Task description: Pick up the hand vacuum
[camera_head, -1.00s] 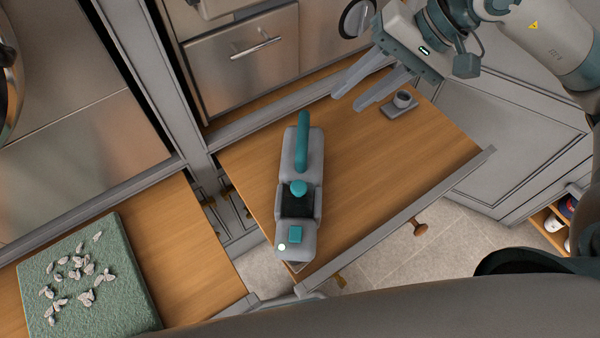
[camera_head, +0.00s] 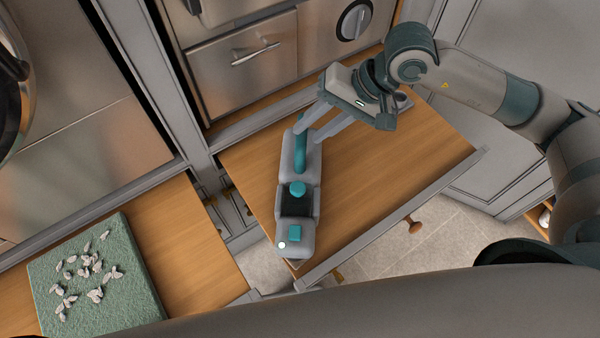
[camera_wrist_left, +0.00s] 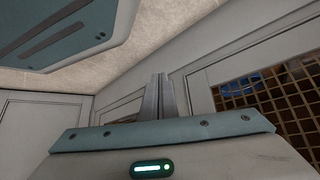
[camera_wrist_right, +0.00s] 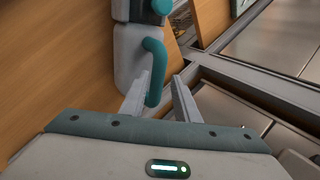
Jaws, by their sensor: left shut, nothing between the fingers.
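The hand vacuum (camera_head: 297,205) is grey with a teal handle, teal knob and dark middle section. It lies on the wooden shelf board in the head view. My right gripper (camera_head: 304,136) is open at the handle end, its fingers reaching down from the upper right. In the right wrist view the teal handle (camera_wrist_right: 155,65) is at the tips of the open fingers (camera_wrist_right: 163,78), beside the left finger; I cannot tell whether they touch. My left gripper (camera_wrist_left: 159,78) shows only in the left wrist view, its fingers together and empty, away from the vacuum.
The wooden board (camera_head: 375,170) has a raised grey front edge (camera_head: 390,222). A small dark object (camera_head: 403,101) at its back right is partly hidden by my right arm. A green mat (camera_head: 100,285) with several pale pebbles lies at lower left. Metal drawers (camera_head: 243,60) stand behind.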

